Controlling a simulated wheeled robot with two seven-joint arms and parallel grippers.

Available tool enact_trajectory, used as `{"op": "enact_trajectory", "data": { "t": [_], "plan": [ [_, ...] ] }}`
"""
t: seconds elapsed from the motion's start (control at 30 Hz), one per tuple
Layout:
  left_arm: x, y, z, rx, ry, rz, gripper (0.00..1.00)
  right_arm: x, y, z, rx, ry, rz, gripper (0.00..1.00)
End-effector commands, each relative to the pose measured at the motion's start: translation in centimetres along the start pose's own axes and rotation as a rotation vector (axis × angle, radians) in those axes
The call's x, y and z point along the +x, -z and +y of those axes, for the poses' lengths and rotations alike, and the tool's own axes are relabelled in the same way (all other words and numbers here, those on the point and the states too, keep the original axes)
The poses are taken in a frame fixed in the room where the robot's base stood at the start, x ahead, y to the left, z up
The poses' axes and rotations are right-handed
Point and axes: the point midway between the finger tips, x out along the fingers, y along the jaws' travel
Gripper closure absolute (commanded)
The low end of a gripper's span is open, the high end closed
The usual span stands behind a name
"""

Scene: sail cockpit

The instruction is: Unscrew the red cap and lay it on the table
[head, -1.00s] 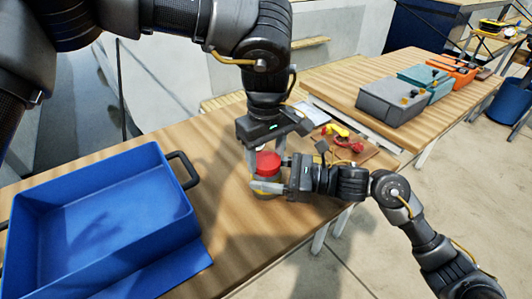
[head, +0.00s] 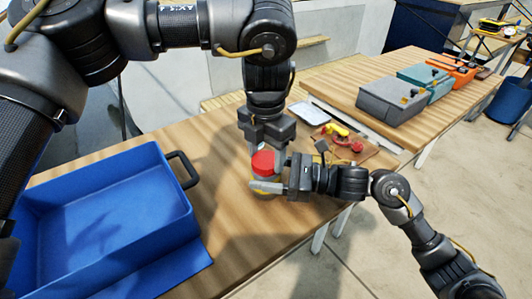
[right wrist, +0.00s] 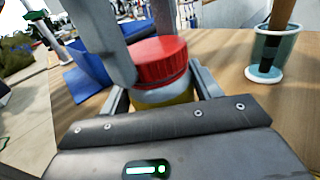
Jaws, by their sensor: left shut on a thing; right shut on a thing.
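The red cap (head: 262,163) sits on top of a jar at the middle of the near table. In the right wrist view, the cap (right wrist: 160,62) is above the jar's yellow body (right wrist: 165,96), with a pale band between them. My left gripper (head: 265,153) reaches down from above and is shut on the cap; its fingers flank the cap in the right wrist view. My right gripper (head: 265,184) comes from the right and is shut on the jar body below the cap. How far the cap is unscrewed cannot be told.
A blue bin (head: 205,215) with a dark handle stands left on the table. A flat pale tablet (head: 309,113), a yellow item (head: 336,130) and a red item (head: 349,145) lie behind. A cup (right wrist: 268,70) with a wooden handle shows in the right wrist view. Bare table lies in front.

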Motion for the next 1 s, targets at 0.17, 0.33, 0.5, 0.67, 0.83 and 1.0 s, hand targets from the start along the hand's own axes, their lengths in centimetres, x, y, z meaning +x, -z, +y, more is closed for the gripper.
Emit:
{"op": "enact_trajectory", "data": {
  "t": [0.17,0.33,0.5,0.67,0.83,1.0],
  "plan": [
    [0.03,0.09,-0.1,-0.452,0.0,0.004,0.73,-0.07,0.54,-0.07,0.009,0.003,0.011,1.0],
    [0.01,0.07,-0.14,-0.895,-0.001,0.004,0.73,-0.07,0.56,-0.09,0.009,0.004,0.011,1.0],
    [-0.01,0.04,-0.16,-1.338,-0.002,0.003,0.73,-0.08,0.57,-0.1,0.009,0.004,0.011,1.0],
    [-0.03,0.02,-0.17,-1.755,-0.003,0.003,0.73,-0.07,0.57,-0.1,0.009,0.004,0.011,1.0],
    [-0.06,-0.01,-0.17,-2.2,-0.004,0.002,0.73,-0.07,0.57,-0.1,0.009,0.004,0.012,1.0],
    [-0.09,-0.02,-0.15,-2.614,-0.005,0.002,0.73,-0.07,0.57,-0.11,0.009,0.004,0.012,1.0]
  ]
}}
